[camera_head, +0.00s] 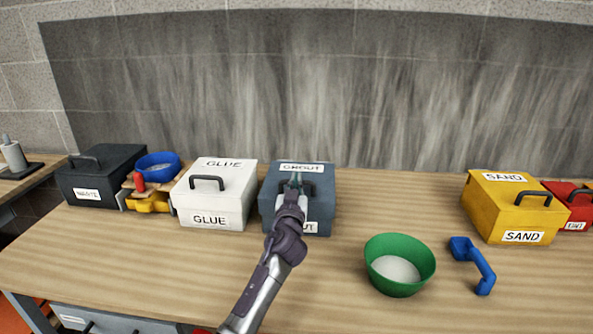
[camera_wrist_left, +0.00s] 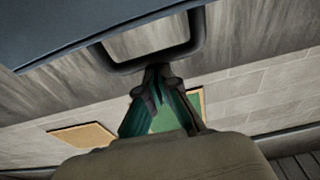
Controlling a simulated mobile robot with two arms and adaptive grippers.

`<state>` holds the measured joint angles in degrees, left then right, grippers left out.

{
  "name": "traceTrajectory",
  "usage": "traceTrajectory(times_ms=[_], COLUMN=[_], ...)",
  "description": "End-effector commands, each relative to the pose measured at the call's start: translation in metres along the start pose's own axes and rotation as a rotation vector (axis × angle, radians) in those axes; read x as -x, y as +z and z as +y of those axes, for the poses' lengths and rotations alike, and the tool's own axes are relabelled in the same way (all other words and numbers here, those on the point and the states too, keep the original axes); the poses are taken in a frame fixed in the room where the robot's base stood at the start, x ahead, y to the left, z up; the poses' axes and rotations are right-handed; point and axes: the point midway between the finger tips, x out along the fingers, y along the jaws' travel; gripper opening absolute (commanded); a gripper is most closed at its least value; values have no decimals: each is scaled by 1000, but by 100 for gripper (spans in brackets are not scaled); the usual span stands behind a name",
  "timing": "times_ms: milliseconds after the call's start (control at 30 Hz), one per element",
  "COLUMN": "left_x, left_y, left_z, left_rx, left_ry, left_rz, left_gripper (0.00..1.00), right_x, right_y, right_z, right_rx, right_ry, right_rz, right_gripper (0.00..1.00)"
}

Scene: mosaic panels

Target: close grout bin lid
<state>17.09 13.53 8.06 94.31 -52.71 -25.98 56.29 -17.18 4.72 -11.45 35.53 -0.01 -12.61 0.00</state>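The grout bin (camera_head: 269,199) is a blue-grey box with a GROUT label on top and another on its front. Its lid (camera_head: 328,180) looks down on the box; whether a small gap remains I cannot tell. My left gripper (camera_head: 295,182) is at the front of the lid, by the handle, and covers part of the bin's front. In the left wrist view the dark handle (camera_wrist_left: 195,45) crosses just beyond the fingertips of my left gripper (camera_wrist_left: 156,70). The fingers come together there, with no gap visible. Whether they touch the handle is unclear. My right gripper is not in view.
The white glue bin (camera_head: 238,200) stands just left of the grout bin. A green bowl (camera_head: 400,245), a blue tool (camera_head: 478,262) and the yellow sand bin (camera_head: 490,222) are to the right. The black waste bin (camera_head: 100,175) is far left. Open tabletop lies right of the grout bin.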

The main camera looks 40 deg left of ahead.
Motion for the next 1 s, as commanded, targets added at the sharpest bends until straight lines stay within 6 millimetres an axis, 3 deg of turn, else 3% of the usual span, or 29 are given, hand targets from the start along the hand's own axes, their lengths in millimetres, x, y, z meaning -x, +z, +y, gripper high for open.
traceTrajectory(times_ms=[267, 500, 567, 700, 1000], left_x=[-2, -25, -3, 30, 74], left_y=[0, -46, -31, -34, -38], left_z=[0, -4, -2, -3, -3], left_rx=[-1, 2, 2, 2, 1], left_ry=[-2, 1, 5, 4, 3], left_rz=[-12, -1, -5, -2, 0], left_gripper=[0, 0, 0, 0, 0], right_x=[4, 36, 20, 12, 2], right_y=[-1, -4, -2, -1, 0], right_z=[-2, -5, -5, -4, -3], right_rx=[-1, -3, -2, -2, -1], right_ry=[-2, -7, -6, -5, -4], right_rz=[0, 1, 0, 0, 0], right_gripper=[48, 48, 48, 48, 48])
